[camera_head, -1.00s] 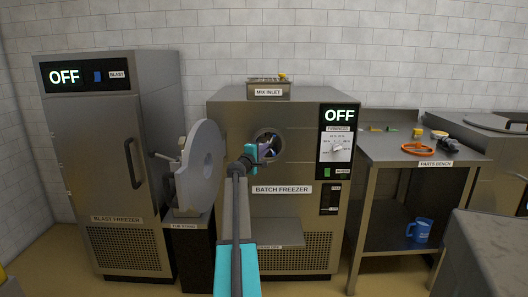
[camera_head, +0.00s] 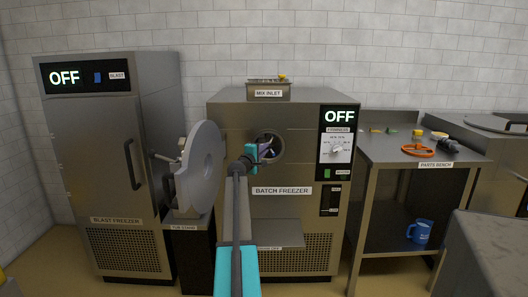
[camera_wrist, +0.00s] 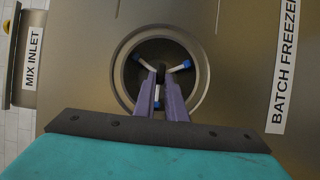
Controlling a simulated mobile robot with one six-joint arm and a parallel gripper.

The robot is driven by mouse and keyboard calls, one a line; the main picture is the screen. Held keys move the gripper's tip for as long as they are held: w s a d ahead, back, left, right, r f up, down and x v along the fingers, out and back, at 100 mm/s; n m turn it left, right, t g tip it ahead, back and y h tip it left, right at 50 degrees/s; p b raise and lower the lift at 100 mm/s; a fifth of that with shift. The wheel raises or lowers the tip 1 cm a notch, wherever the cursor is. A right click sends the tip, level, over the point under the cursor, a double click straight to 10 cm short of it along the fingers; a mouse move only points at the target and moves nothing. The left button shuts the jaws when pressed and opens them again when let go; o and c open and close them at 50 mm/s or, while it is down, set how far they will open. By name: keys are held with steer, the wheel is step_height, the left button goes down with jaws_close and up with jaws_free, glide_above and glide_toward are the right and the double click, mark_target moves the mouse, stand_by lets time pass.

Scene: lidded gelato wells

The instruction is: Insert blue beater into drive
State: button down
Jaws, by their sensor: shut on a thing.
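The blue beater (camera_wrist: 146,65) has pale arms with blue tips and sits inside the round opening (camera_wrist: 118,70) of the batch freezer, seen in the wrist view. My gripper (camera_wrist: 161,77) has its purple fingers shut on the beater's dark hub at the centre. In the head view my gripper (camera_head: 266,150) reaches into the same opening in the front of the batch freezer (camera_head: 232,125). The drive behind the hub is hidden by the beater and fingers. I cannot tell whether the beater touches it.
The open round door (camera_head: 205,165) stands left of the opening, close to my arm. The blast freezer (camera_head: 95,180) is farther left. On the right, the parts bench (camera_head: 385,150) holds an orange ring (camera_head: 418,150) and small parts. A blue mug (camera_head: 420,231) stands on its lower shelf.

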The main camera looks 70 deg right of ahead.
steer(key=shift+w+d, duration=0.35)
steer(key=shift+d, duration=0.55)
stand_by(0.3)
steer(key=c, duration=1.7)
jaws_free()
steer(key=shift+c, duration=0.2)
steer(key=shift+a, duration=0.1)
steer(key=a+b, duration=0.1)
steer(key=a, duration=0.4)
steer(key=shift+w, duration=0.15)
steer(key=shift+a, duration=0.1)
steer(key=a, duration=1.3)
steer(key=shift+w+a, duration=0.25)
steer(key=shift+w, duration=0.15)
steer(key=shift+s+f, duration=0.1)
